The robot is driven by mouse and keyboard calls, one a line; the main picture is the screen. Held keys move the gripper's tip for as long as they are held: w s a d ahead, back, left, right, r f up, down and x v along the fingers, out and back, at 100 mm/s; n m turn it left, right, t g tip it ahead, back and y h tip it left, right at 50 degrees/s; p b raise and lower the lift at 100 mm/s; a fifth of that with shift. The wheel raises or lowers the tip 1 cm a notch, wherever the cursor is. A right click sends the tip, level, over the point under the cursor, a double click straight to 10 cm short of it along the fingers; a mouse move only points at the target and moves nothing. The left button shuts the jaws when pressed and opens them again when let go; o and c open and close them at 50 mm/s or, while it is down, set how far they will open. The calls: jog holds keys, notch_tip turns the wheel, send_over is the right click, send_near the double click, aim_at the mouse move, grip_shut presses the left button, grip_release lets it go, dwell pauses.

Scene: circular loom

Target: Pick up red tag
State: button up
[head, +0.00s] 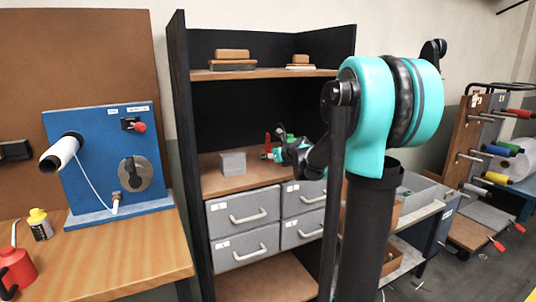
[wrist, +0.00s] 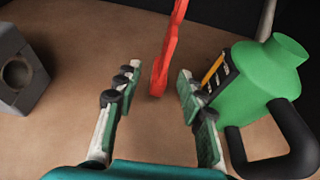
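The red tag (wrist: 168,55) stands upright on the brown shelf in the wrist view, its top cut off by the frame edge. It also shows as a small red upright shape (head: 267,139) on the cabinet's middle shelf in the head view. My gripper (wrist: 158,78) is open, with one finger on each side of the tag's lower end in the picture. I see no finger touching the tag; how deep it lies between the fingers I cannot tell. In the head view my gripper (head: 272,154) is small and partly hidden by my arm.
A green can (wrist: 265,80) with a black handle stands close to the right finger. A grey block (wrist: 18,72) with a round hole is at left, also seen on the shelf (head: 232,163). Grey drawers (head: 242,209) lie below the shelf (head: 225,184). Bare shelf lies between block and tag.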

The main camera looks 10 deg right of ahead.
jog(key=shift+x, duration=1.35)
grip_shut()
notch_tip(320, 180, up, 10)
jog(key=c, duration=0.8)
grip_release()
